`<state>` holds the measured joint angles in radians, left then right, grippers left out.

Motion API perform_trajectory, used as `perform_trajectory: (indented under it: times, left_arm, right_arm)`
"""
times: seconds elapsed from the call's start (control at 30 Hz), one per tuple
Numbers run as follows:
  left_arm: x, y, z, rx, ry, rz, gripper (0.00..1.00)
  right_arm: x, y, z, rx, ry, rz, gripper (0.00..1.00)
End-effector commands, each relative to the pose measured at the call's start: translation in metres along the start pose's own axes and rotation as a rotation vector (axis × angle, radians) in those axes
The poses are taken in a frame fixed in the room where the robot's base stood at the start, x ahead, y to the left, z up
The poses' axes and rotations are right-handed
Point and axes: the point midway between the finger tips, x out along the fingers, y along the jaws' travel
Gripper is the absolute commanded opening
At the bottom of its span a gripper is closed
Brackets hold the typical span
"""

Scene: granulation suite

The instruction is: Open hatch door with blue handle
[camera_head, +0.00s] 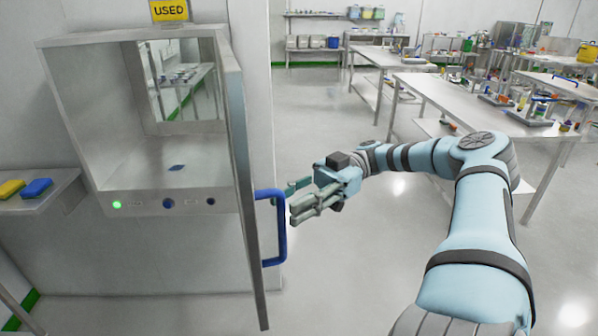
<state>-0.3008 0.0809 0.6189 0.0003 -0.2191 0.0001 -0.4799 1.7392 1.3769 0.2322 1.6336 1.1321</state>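The hatch door (243,165) stands swung open, seen nearly edge-on at the right side of a grey hatch box (90,120). Its blue handle (282,232) is a vertical D-shaped bar on the door's right-hand face. My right gripper (288,204) is just right of the handle's upper part, with its fingers pointing left toward it. The fingers look spread apart, with nothing seen between them. Whether a fingertip touches the handle cannot be told. My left gripper is not in view.
A yellow "USED" sign (170,11) is above. A side shelf (60,190) holds yellow and blue sponges. Steel tables (440,92) stand at the right; the floor (350,270) between is clear.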

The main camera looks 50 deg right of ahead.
Motion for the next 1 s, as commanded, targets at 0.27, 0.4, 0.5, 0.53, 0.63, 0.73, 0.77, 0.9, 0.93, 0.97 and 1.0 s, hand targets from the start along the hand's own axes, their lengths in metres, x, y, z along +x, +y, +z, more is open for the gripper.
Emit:
perform_trajectory:
  times: [0.27,0.4,0.5,0.53,0.63,0.73,0.77,0.9,0.93,0.97,1.0]
  left_arm:
    - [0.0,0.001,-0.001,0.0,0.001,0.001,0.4]
    - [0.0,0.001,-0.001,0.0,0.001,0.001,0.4]
    - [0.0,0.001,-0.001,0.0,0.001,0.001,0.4]
    - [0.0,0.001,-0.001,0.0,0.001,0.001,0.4]
    - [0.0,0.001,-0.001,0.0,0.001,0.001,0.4]
    - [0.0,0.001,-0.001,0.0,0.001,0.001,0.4]
    - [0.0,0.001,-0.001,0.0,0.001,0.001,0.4]
    - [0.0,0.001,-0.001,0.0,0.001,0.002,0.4]
    - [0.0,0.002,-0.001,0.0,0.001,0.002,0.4]
    - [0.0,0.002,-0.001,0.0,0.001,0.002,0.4]
    - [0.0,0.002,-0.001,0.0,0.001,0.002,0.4]
  right_arm:
    - [-0.047,0.0,0.002,0.004,-0.003,0.001,0.33]
    - [-0.05,-0.001,0.001,0.0,0.0,-0.001,0.33]
    - [-0.05,-0.001,0.001,0.0,0.0,-0.001,0.33]
    - [-0.05,-0.001,0.001,0.0,0.0,0.0,0.33]
    - [-0.05,-0.001,0.001,0.0,0.0,0.0,0.33]
    - [-0.05,0.0,0.001,0.0,0.0,0.0,0.33]
    - [-0.05,0.0,0.001,0.0,0.0,0.0,0.33]
    - [-0.05,0.0,0.001,-0.019,-0.001,0.002,0.33]
    - [-0.05,0.004,0.003,-0.042,-0.013,0.02,0.33]
    - [-0.05,0.011,0.008,-0.069,-0.036,0.05,0.33]
    - [-0.052,0.024,0.018,-0.116,-0.089,0.107,0.33]
